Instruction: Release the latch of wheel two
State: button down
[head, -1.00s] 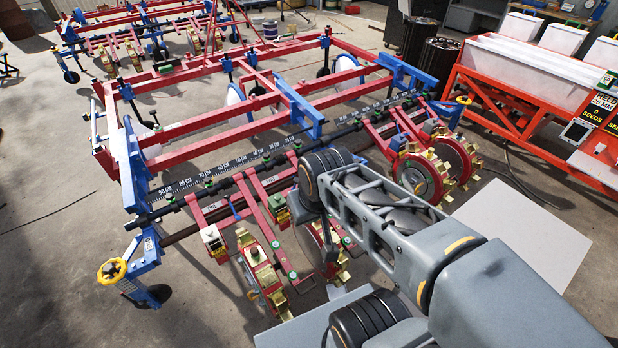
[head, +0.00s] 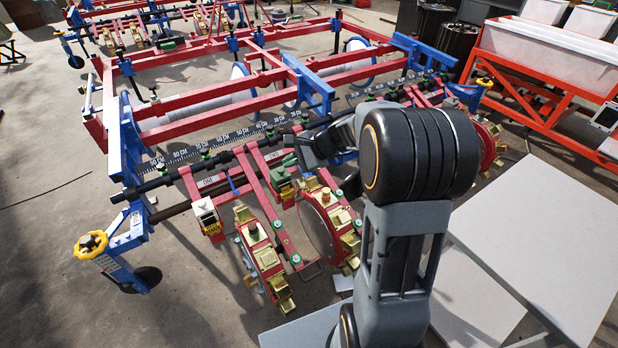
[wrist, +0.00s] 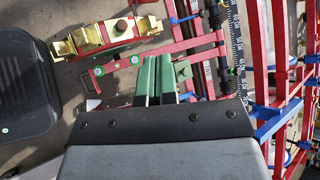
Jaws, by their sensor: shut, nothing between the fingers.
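Wheel two (head: 318,228), a red disc with brass punches, stands second from the left on the planter. A red box with a brass spring (head: 286,185), apparently its latch, sits above it by the second arm. My gripper (head: 283,163) has a dark body and green fingers. Its tips are over or just beside that box; contact cannot be told. In the wrist view the green fingers (wrist: 157,60) are together and empty, partly covering a red arm. The latch is not clear there.
Wheel one (head: 262,255) stands to the left, with a white-topped box (head: 205,212). A red rail with green knobs (head: 282,228) lies between the wheels. The scale bar (head: 210,143) and red frame (head: 200,105) are behind. Open floor lies at the left.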

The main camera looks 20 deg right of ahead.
jog(key=w+d+f+m+t+h+b, duration=0.1)
jog(key=w+d+f+m+t+b, duration=0.2)
jog(key=d+f, duration=0.4)
jog(key=w+d+f+m+t+h+b, duration=0.1)
jog(key=w+d+f+m+t+b, duration=0.2)
jog(key=f, duration=0.7)
jog(key=w+d+f+m+t+h+b, duration=0.1)
jog(key=w+d+f+m+t+b, duration=0.3)
jog(key=w+d+f+m, duration=0.3)
jog(key=shift+w+d+f+m+b, duration=0.1)
jog(key=shift+d+f+m+b, duration=0.2)
jog(key=shift+d+m, duration=0.35)
jog(key=shift+w+d+f+m+b, duration=0.15)
jog(key=shift+d+f+m+b, duration=0.2)
jog(key=shift+d+m, duration=0.3)
jog(key=shift+w+d+f+m+b, duration=0.1)
jog(key=shift+d+f+m+b, duration=0.2)
jog(key=shift+d+m, duration=0.35)
jog(key=shift+a, duration=0.1)
jog(key=b+x, duration=0.1)
jog(key=x, duration=0.3)
jog(key=b+x, duration=0.1)
jog(key=x, duration=0.3)
jog(key=b+x, duration=0.2)
jog(key=x, duration=0.2)
jog(key=shift+w+r, duration=0.3)
jog(key=shift+r, duration=0.05)
jog(key=shift+w+a+r, duration=0.2)
jog(key=shift+w+a, duration=0.05)
jog(key=shift+w, duration=0.4)
